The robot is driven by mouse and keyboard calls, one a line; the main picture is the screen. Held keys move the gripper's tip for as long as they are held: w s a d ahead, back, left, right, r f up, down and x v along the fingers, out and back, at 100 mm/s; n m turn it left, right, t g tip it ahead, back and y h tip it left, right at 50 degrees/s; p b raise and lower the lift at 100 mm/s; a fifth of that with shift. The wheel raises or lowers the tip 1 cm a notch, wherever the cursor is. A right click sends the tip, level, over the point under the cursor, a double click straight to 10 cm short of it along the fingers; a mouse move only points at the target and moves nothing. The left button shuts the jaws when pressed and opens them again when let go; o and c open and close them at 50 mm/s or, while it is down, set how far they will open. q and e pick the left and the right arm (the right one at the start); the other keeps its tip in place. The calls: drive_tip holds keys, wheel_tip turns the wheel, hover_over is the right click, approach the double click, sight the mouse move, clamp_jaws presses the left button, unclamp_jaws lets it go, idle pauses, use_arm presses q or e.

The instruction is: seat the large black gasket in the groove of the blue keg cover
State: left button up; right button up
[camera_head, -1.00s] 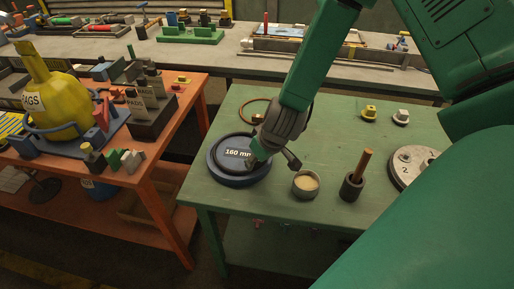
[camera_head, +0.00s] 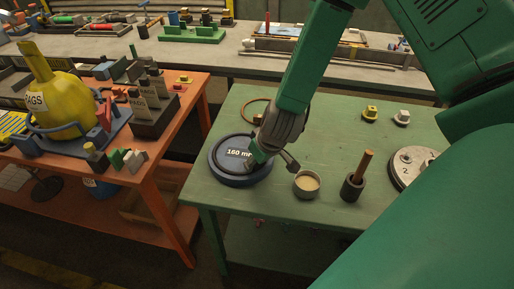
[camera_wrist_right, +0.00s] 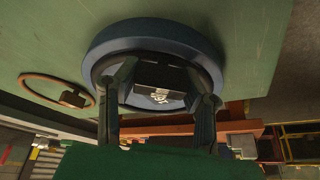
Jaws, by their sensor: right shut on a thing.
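The blue keg cover (camera_head: 262,176), labelled 160 mm, lies at the left front of the green table; it also shows in the wrist view (camera_wrist_right: 150,36). The large black gasket (camera_head: 217,149) is a thin dark ring on top of the cover, around the label. In the wrist view the gasket (camera_wrist_right: 217,66) lies within the cover's blue rim. My right gripper (camera_head: 257,163) is low over the cover's right side and shut on the gasket. Its fingers (camera_wrist_right: 165,92) stand apart in the wrist view. I cannot tell whether the gasket sits down in the groove. My left gripper is not in view.
A brown ring (camera_head: 252,106) lies behind the cover. A cup with pale contents (camera_head: 306,184) and a dark pot with a wooden handle (camera_head: 353,186) stand to the right, then a grey disc (camera_head: 408,166). The orange table (camera_head: 160,165) is to the left, across a gap.

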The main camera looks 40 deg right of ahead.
drive_tip(key=shift+f, duration=0.3)
idle(0.9)
drive_tip(key=o, duration=1.2)
drive_tip(key=shift+o, duration=0.2)
drive_tip(key=shift+r, duration=0.1)
drive_tip(key=shift+r+p, duration=3.3)
drive_tip(key=shift+r, duration=0.15)
